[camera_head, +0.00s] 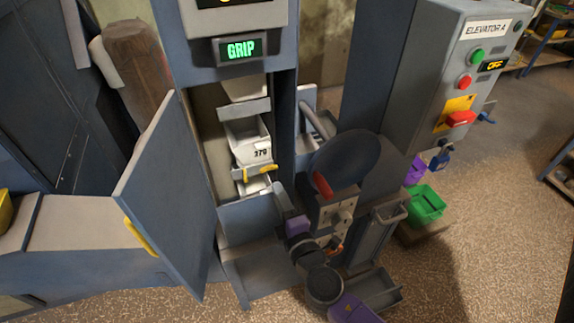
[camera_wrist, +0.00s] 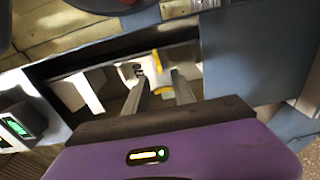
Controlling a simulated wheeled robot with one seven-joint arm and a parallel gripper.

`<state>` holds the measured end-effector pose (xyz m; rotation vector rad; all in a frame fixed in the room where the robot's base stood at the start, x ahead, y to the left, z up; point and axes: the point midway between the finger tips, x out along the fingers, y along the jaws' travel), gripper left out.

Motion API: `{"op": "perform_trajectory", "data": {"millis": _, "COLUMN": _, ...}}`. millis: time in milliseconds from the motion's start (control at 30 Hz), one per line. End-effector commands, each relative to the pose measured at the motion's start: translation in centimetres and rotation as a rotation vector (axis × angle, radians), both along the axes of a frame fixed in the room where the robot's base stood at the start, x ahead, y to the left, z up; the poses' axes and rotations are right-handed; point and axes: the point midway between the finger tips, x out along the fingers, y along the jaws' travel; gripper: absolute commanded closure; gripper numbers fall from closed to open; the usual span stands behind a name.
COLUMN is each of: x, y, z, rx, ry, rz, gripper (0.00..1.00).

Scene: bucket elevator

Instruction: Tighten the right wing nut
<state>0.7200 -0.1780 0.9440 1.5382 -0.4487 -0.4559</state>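In the head view, a grey bucket marked with a number (camera_head: 250,143) hangs inside the open elevator casing. Below it is a yellow left wing nut (camera_head: 241,174) and a yellow right wing nut (camera_head: 264,168), side by side on a grey bar. My gripper's fingers (camera_wrist: 160,78) point into the casing opening in the wrist view. They are apart, with nothing held between them. A yellow part (camera_wrist: 163,66) shows beyond and between the fingertips; I cannot tell which wing nut it is. In the head view my fingers are hard to make out.
The blue casing door (camera_head: 168,200) stands open on the left, with a yellow handle (camera_head: 140,237). A green-lit GRIP display (camera_head: 239,49) is above the opening. The control box (camera_head: 437,75) reads OFF on the right. A green crate (camera_head: 426,205) stands beyond my arm.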

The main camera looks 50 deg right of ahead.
Motion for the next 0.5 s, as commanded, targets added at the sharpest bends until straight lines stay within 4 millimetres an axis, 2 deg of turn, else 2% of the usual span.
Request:
{"op": "perform_trajectory", "data": {"millis": 167, "x": 0.5, "y": -1.0, "z": 0.5, "rx": -0.019, "ry": -0.001, "rz": -0.022, "gripper": 0.69}}
{"op": "perform_trajectory", "data": {"millis": 500, "x": 4.6, "y": -3.7, "z": 0.5, "rx": -0.016, "ry": -0.001, "rz": -0.02, "gripper": 0.69}}
